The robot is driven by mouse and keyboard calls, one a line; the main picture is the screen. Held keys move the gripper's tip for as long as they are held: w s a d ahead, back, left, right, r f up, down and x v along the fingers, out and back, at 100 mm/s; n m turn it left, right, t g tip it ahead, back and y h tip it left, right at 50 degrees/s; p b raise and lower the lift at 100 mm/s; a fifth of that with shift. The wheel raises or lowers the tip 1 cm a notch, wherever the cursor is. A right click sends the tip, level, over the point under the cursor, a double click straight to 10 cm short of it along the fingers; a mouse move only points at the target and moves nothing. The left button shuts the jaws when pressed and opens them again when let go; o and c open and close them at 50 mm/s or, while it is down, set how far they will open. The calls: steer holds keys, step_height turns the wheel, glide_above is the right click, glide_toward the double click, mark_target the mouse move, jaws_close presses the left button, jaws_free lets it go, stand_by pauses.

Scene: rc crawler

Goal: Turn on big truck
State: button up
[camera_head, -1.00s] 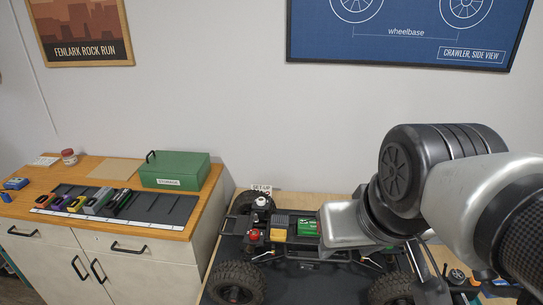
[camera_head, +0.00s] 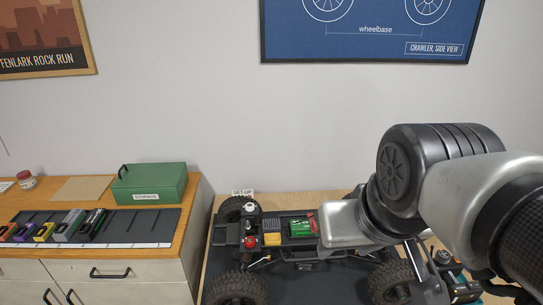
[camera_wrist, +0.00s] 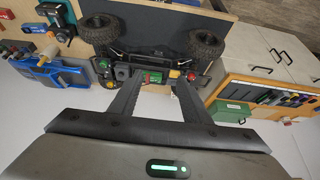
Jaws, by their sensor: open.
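The big truck is an open crawler chassis with large black tyres (camera_head: 236,289) on a dark mat in the head view. It carries a green block (camera_head: 303,227), a yellow box (camera_head: 272,239) and a red round part (camera_head: 250,243). In the wrist view, the chassis (camera_wrist: 150,57) lies beyond my gripper (camera_wrist: 158,84), with the green block (camera_wrist: 152,77) between the fingers in the picture and a red part (camera_wrist: 192,76) by the right finger. My gripper is open and empty, apart from the truck as far as I can tell. My arm hides part of the truck in the head view.
A wooden cabinet top at left holds a green storage box (camera_head: 149,183) and a dark tray (camera_head: 150,228) with several coloured packs. Tools and a blue item (camera_wrist: 50,73) lie at left in the wrist view.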

steer(key=shift+w+a, duration=0.1)
steer(key=c, duration=0.3)
steer(key=shift+w+a+f+m, duration=0.15)
steer(key=shift+w+a+m, duration=0.1)
steer(key=shift+m, duration=0.15)
steer(key=c, duration=0.4)
steer(key=w+a+f+m, duration=0.1)
steer(key=m, duration=0.1)
steer(key=w+a+f+m+y, duration=0.1)
steer(key=w+m, duration=0.1)
steer(key=w+a+f+m+g+y+p, duration=0.1)
steer(key=m, duration=0.2)
steer(key=shift+w+a+f, duration=0.1)
steer(key=shift+w, duration=0.15)
jaws_close()
steer(key=w+a+f+m+g+y+p, duration=0.1)
steer(key=w+a+f+m, duration=0.1)
steer(key=w+f+m, duration=0.6)
steer(key=d+f+m+h, duration=0.1)
steer(key=d+f+m, duration=0.2)
steer(key=f+m, duration=0.3)
steer(key=w+d+f+m+h+p, duration=0.1)
steer(key=f+m, duration=0.5)
steer(key=m, duration=0.9)
steer(key=shift+w+d+f+m+g+h, duration=0.15)
steer(key=shift+d+f+m+g+h, duration=0.2)
steer(key=shift+d+h, duration=0.6)
steer(key=shift+d+y, duration=0.25)
